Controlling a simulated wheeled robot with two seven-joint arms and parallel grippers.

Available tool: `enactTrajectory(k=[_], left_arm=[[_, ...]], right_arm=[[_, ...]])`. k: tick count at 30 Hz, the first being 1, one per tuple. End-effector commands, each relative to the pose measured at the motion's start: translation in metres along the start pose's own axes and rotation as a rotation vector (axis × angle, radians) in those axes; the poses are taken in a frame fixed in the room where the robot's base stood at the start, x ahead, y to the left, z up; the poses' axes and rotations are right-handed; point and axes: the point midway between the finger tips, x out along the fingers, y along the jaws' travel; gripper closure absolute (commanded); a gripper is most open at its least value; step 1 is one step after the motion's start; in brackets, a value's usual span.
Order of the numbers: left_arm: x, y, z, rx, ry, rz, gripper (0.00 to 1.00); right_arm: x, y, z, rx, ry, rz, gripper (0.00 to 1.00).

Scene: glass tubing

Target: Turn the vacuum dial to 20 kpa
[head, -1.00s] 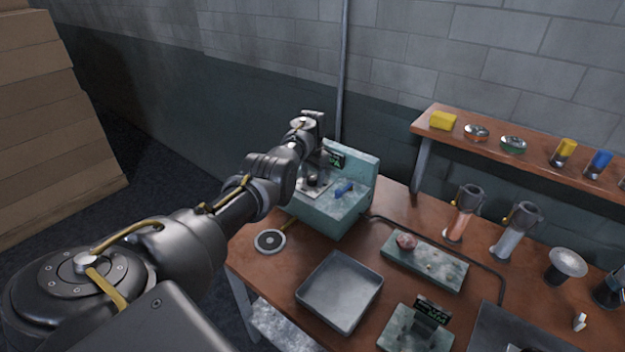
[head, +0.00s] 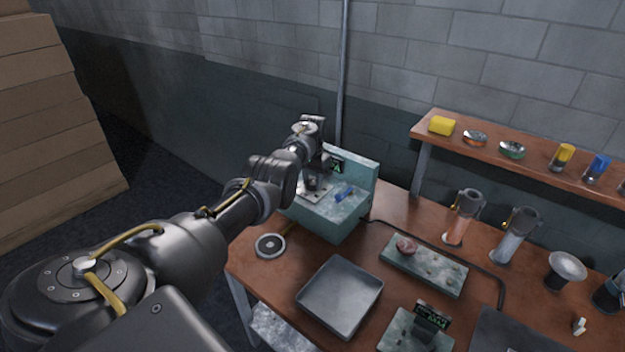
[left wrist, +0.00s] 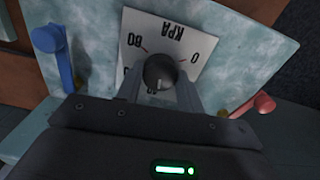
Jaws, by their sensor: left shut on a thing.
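The vacuum dial (left wrist: 160,72) is a dark round knob on a white plate (left wrist: 186,30) marked KPA, with 0 and 80 readable upside down in the left wrist view. My left gripper (left wrist: 158,88) is shut on the dial, one finger on each side. The rest of the scale is hidden behind the gripper, so the value pointed at cannot be told. My right gripper is not in view.
A blue lever (left wrist: 52,50) stands left of the dial and a red one (left wrist: 262,102) right of it in the left wrist view. A grey tray (head: 340,297), a teal block (head: 450,272) and glass tubes (head: 463,218) are on the bench. A shelf (head: 480,142) is behind.

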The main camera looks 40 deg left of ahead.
Motion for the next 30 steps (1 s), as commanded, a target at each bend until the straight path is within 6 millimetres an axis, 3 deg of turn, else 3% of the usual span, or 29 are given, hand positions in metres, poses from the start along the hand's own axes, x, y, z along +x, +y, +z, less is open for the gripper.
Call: enactTrajectory(k=[18,30], left_arm=[[0.0003,0.0002,-0.0004,-0.561,0.001,0.0,0.85],[0.0007,0.0001,-0.0002,-0.795,0.001,0.0,0.85]], right_arm=[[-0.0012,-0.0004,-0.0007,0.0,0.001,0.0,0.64],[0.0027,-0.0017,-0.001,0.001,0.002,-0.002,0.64]])
